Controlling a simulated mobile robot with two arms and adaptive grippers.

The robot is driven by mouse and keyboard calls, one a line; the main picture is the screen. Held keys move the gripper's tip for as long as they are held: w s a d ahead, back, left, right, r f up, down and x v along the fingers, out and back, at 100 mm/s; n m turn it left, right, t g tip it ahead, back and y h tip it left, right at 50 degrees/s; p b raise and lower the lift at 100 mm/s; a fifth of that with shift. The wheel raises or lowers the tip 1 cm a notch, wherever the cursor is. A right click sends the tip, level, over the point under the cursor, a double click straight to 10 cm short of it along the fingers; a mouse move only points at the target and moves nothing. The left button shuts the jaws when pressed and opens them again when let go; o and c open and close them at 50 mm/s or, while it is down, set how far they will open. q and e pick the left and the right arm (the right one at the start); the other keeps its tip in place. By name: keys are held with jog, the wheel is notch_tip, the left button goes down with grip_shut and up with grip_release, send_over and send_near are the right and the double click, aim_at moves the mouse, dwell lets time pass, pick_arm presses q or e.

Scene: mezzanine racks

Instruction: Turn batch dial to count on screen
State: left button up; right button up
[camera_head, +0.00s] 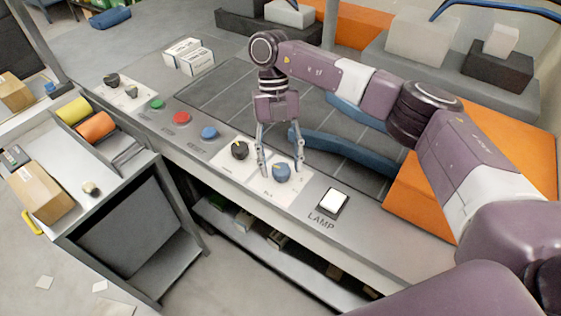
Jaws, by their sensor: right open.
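My right gripper (282,169) points down over the control panel, its fingers apart on either side of a blue dial (281,174) with a light pointer mark. I cannot tell whether the fingers touch this dial. A black dial (240,150) with a yellow pointer mark sits just left of it on another white plate. The small labels under both dials are too blurred to read, so I cannot tell which is the batch dial. No screen with a readable count shows. My left gripper is not in view.
Blue (209,133), red (181,118) and green (157,104) buttons line the panel to the left, with small black knobs (111,80) beyond. A white square lamp switch (333,202) is at right. Orange blocks (427,205) and a blue curved piece (340,147) lie behind.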

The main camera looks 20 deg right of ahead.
jog(key=v, duration=1.2)
jog(key=shift+f, duration=0.1)
